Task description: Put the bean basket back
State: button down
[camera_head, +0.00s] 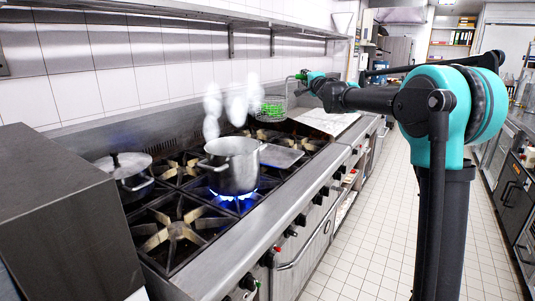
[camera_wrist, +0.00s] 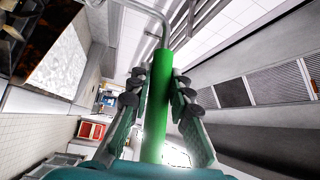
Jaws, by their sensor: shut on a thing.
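The wire bean basket (camera_head: 286,104) holds green beans (camera_head: 271,109) and hangs in the air above the far right part of the stove, right of the steaming pot (camera_head: 233,165). My gripper (camera_head: 304,77) is at the basket's upper right. In the wrist view my gripper (camera_wrist: 157,97) is shut around the green basket handle (camera_wrist: 158,110), with fingers on both sides. A bent metal wire (camera_wrist: 145,9) runs from the handle's end; the basket's mesh is out of that view.
The pot stands on a lit burner with a blue flame (camera_head: 234,197). A flat metal plate (camera_head: 281,156) lies right of the steaming pot. A wall shelf (camera_head: 205,18) runs above. The tiled floor (camera_head: 375,230) is clear.

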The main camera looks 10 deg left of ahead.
jog(key=shift+w+a, duration=0.2)
jog(key=shift+w, duration=0.15)
jog(key=shift+w+a+f, duration=0.1)
jog(key=shift+w+f, duration=0.1)
jog(key=shift+f, duration=0.05)
notch_tip(320, 180, down, 19)
jog(key=shift+f, duration=0.3)
jog(key=c, duration=1.4)
grip_release()
jog(key=shift+s, duration=0.1)
